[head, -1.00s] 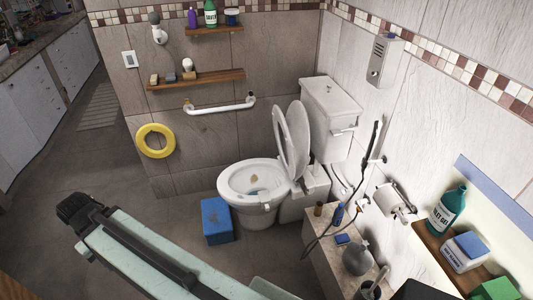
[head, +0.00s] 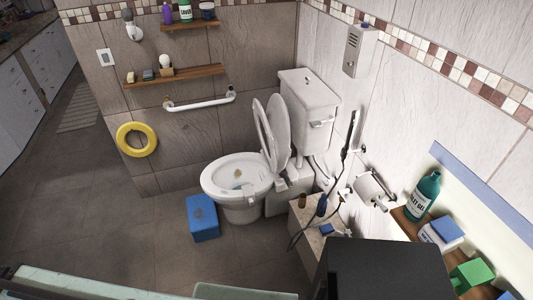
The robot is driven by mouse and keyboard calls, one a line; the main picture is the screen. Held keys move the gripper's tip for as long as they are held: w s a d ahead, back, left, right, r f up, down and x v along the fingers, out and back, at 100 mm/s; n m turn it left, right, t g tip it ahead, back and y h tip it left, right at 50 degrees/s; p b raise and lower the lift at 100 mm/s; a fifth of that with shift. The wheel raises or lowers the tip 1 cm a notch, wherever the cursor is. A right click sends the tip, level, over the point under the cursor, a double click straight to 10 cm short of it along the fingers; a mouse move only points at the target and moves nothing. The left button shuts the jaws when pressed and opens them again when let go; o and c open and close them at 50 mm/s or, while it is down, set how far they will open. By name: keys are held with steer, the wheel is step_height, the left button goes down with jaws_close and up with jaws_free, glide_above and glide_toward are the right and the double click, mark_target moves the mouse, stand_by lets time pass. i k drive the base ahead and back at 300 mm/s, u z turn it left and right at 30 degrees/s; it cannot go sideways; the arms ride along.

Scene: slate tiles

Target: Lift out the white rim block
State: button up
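The white toilet (head: 240,205) stands against the tiled wall with its lid and seat (head: 273,135) raised. A small white piece on the front right rim of the bowl (head: 247,189) looks like the rim block, but it is tiny and hard to tell from the white rim. A brownish spot and a bluish patch show inside the bowl. My gripper is not in view; only pale green parts of my arm show along the bottom edge, well short of the toilet.
A blue box (head: 202,219) stands on the floor just left of the toilet. A ledge (head: 303,220) with a brush and small items is at right. A teal bottle (head: 423,196) stands on a wooden shelf. A grab bar (head: 200,101) crosses the wall. Floor at left is clear.

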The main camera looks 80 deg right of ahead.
mark_target(249, 194)
steer(key=u, duration=0.85)
steer(key=i, duration=0.6)
steer(key=z, duration=3.9)
steer(key=k, duration=0.8)
steer(key=z, duration=0.2)
steer(key=i, duration=0.8)
steer(key=u, duration=0.05)
